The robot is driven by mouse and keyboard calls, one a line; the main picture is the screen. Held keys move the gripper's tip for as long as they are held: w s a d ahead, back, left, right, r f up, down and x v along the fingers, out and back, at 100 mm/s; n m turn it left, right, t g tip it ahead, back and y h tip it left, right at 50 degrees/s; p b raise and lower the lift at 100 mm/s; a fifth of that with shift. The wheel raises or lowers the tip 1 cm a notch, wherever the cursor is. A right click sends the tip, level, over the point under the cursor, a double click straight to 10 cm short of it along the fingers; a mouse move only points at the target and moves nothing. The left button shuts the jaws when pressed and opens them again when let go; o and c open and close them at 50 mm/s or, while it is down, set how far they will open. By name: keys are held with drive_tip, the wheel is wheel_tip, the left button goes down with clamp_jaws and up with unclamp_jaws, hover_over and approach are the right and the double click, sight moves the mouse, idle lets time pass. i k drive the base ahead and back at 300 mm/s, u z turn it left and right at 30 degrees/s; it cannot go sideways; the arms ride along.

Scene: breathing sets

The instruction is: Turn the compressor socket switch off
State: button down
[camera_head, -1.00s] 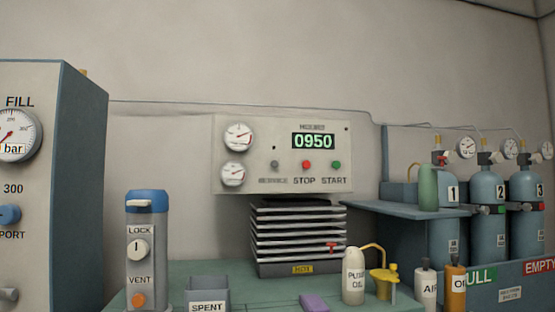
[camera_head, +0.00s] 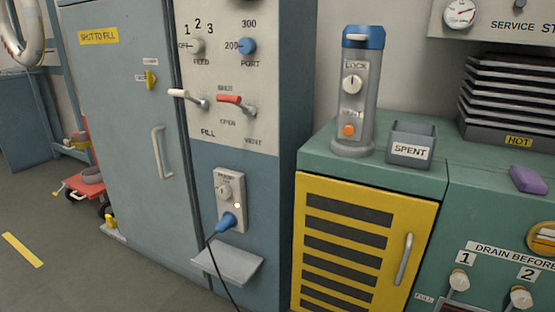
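A pale socket plate (camera_head: 230,200) is mounted on the lower blue part of the tall panel, left of centre in the head view. A small rotary switch (camera_head: 224,191) sits in its upper part, under a label too small to read fully. A small pale lit dot (camera_head: 237,205) shows to its right. A blue plug (camera_head: 226,223) is in the bottom of the plate, with a dark cord hanging down. The switch's exact position is hard to tell. My gripper is not in view.
A small grey shelf (camera_head: 228,264) juts out below the socket. Red (camera_head: 230,100) and white (camera_head: 190,97) levers stick out above it. A cabinet door with a handle (camera_head: 161,153) is to the left. A green bench with a yellow louvred door (camera_head: 363,243) stands right.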

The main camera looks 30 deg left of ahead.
sight(224, 192)
drive_tip(key=u, duration=1.6)
drive_tip(key=k, duration=0.5)
drive_tip(key=z, duration=0.5)
drive_tip(key=i, duration=0.8)
drive_tip(key=u, duration=0.25)
